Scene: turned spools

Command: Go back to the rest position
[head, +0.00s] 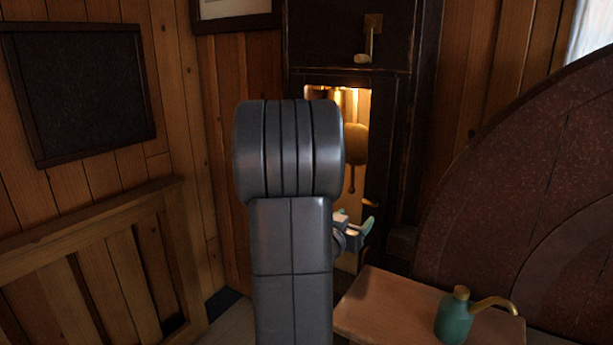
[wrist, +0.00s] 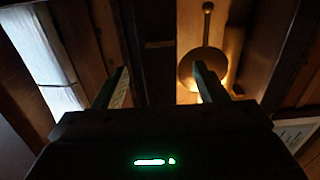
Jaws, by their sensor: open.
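My gripper (head: 356,221) shows past the right side of my arm in the head view, low in front of a tall dark case with a lit opening. In the wrist view my gripper (wrist: 161,80) has its two fingers well apart with nothing between them. A round pendulum bob (head: 355,143) hangs in the lit opening. It also shows in the wrist view (wrist: 190,72), behind the right finger, and looks upside down there. My arm hides much of the opening's left side in the head view.
The dark case (head: 400,130) stands behind my arm. A wooden table (head: 385,310) at the lower right bears a green can (head: 452,318) with a brass spout. A large curved reddish-brown body (head: 540,190) fills the right. A slatted wooden railing (head: 95,245) stands at left.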

